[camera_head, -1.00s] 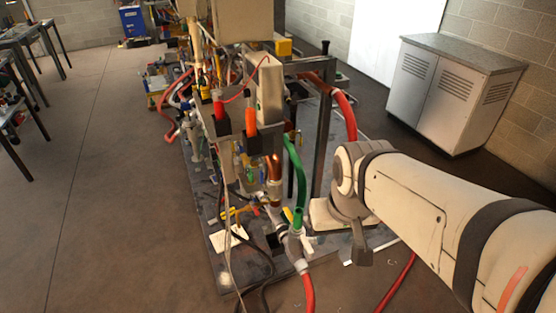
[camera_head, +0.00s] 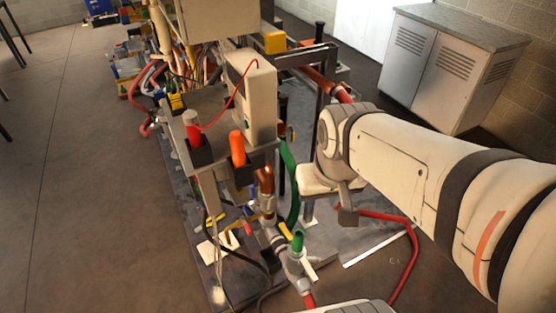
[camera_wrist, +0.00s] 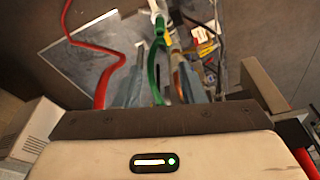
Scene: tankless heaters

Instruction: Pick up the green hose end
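The green hose end (camera_head: 298,241) stands upright at a grey pipe fitting low at the front of the rig, with a yellow part beside it. A longer green hose (camera_head: 288,180) hangs behind it and curves down. In the wrist view, green hose (camera_wrist: 153,68) runs between the two grey-blue fingers of my gripper (camera_wrist: 158,62). The fingers are spread apart with gaps on both sides, and they hold nothing that I can see. A green end (camera_wrist: 160,22) shows beyond the fingertips by a whitish fitting. In the head view my arm hides the fingers.
The heater rig (camera_head: 230,100), with pipes, wires and a grey box, stands left of my arm. A red hose (camera_head: 412,255) lies on the floor at right. A grey cabinet (camera_head: 450,70) stands behind. The floor at left (camera_head: 90,200) is clear.

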